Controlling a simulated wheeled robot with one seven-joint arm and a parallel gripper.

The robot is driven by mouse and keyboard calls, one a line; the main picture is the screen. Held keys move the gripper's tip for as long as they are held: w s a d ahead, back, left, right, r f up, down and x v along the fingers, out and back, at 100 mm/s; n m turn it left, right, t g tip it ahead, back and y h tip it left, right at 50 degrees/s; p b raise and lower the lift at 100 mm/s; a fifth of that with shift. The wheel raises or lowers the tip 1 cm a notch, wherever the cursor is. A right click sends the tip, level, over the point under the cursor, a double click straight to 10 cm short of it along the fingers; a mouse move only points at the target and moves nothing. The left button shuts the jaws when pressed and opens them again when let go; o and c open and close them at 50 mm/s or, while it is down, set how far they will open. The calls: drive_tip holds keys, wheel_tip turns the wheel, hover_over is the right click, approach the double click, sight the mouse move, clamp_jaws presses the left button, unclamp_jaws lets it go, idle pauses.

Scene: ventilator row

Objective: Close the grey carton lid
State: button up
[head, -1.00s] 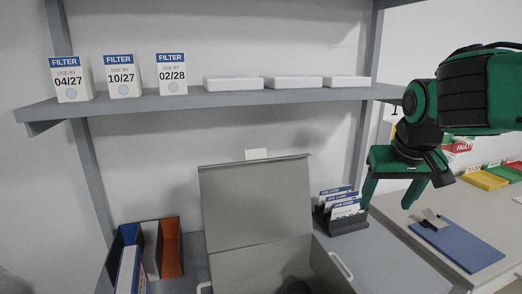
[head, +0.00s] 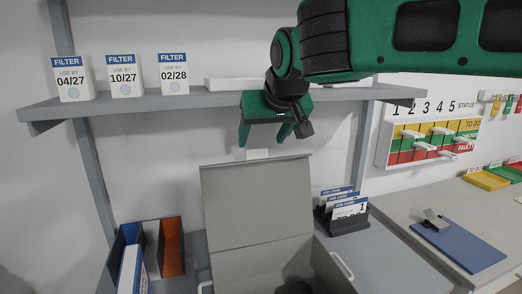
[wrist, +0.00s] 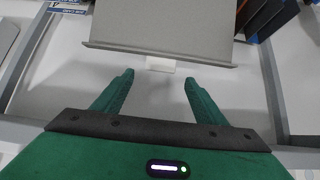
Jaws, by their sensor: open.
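The grey carton (head: 262,264) stands on the bench with its lid (head: 258,200) raised upright at the back. A small white tab (head: 257,154) sticks up from the lid's top edge. My gripper (head: 267,140) is open and empty, above the lid's top edge near the tab. In the wrist view the lid (wrist: 165,25) lies beyond my fingertips, and the white tab (wrist: 160,64) shows between and ahead of my open fingers (wrist: 160,92). A dark round thing lies inside the carton, partly cut off by the frame.
A shelf (head: 215,101) with filter boxes (head: 125,76) and white cartons runs behind my gripper. A card holder (head: 342,222) stands right of the lid, binders (head: 150,250) left. A status board (head: 430,138) hangs at the right. A blue clipboard (head: 458,245) lies on the right bench.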

sight(257, 150)
drive_tip(key=shift+x, duration=3.15)
